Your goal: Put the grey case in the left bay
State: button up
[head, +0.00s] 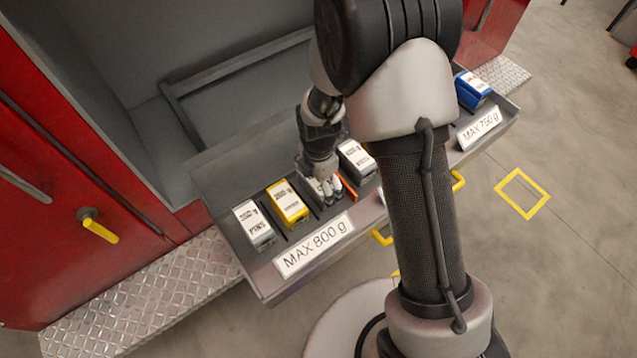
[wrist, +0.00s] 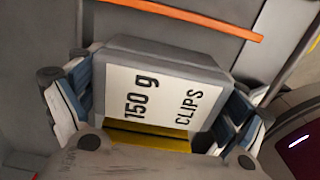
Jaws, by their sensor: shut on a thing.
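My gripper (head: 324,190) points down over the left bay of the open drawer, left of an orange divider (head: 349,187). In the wrist view my gripper (wrist: 155,110) is shut on a grey case (wrist: 160,90) labelled "150 g CLIPS", with a finger at each side. The case is mostly hidden by my gripper in the head view. I cannot tell if it touches the bay floor. The left bay carries a "MAX 800 g" label (head: 314,246). A grey case labelled "PINS" (head: 254,225) and a yellow case (head: 288,203) stand there, left of my gripper.
Another grey case (head: 356,160) stands just right of the orange divider. A blue case (head: 472,88) is at the drawer's far right, near a "MAX 750 g" label (head: 479,129). My arm hides the drawer's middle. Thin dark dividers separate the slots. A red cabinet (head: 50,190) stands behind left.

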jog(key=o, duration=0.9)
jog(key=shift+f, duration=0.1)
jog(key=shift+c, duration=0.2)
notch_tip(320, 180, up, 12)
jog(key=p, duration=0.4)
jog(key=shift+r, duration=0.2)
jog(key=s+d+r+m+t, duration=0.15)
jog(key=d+r+m, duration=0.35)
jog(key=r, duration=0.5)
jog(key=s+d+r+m+t, duration=0.1)
jog(key=s+d+r+m, duration=0.2)
jog(key=s+r+m, duration=0.3)
jog(key=s+d+r+m+t, duration=0.2)
jog(key=s+d+r+m, duration=0.2)
jog(key=s+m, duration=0.8)
notch_tip(320, 180, up, 3)
jog(key=shift+d+f+m, duration=0.1)
jog(key=shift+d+m, duration=0.2)
jog(key=shift+m, duration=0.6)
